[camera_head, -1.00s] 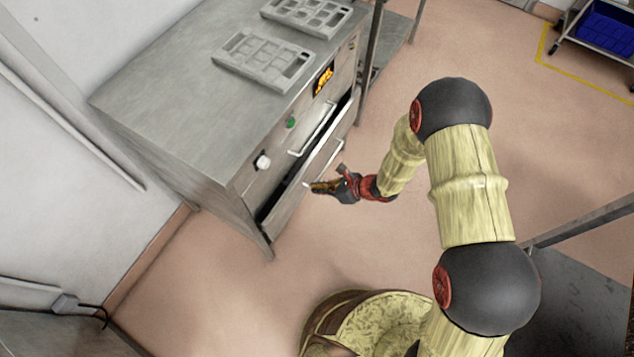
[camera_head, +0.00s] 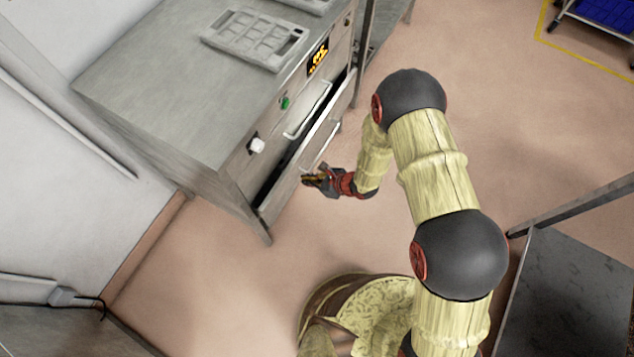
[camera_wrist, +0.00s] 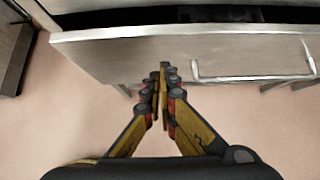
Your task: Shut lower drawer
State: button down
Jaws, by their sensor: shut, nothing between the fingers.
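The lower drawer (camera_head: 292,172) of the metal cabinet stands partly open, with a dark gap along its top edge. In the wrist view its front panel (camera_wrist: 130,57) crosses the picture, with the bar handle (camera_wrist: 255,78) on the right. My gripper (camera_head: 308,179) is shut and empty, close to the drawer front. In the wrist view my gripper (camera_wrist: 164,68) has its fingertips together in front of the panel's lower part, left of the handle. I cannot tell whether they touch the panel.
The cabinet (camera_head: 165,75) has an upper handle (camera_head: 308,108), a white knob (camera_head: 257,145), a green button (camera_head: 285,102) and a lit display (camera_head: 318,57). A grey mould tray (camera_head: 253,38) lies on top. A metal table (camera_head: 565,290) stands at right.

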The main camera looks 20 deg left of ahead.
aim_at(289, 175)
jog(key=shift+w+a+f+b, duration=0.15)
jog(key=shift+a+b, duration=0.3)
jog(key=shift+a, duration=1.65)
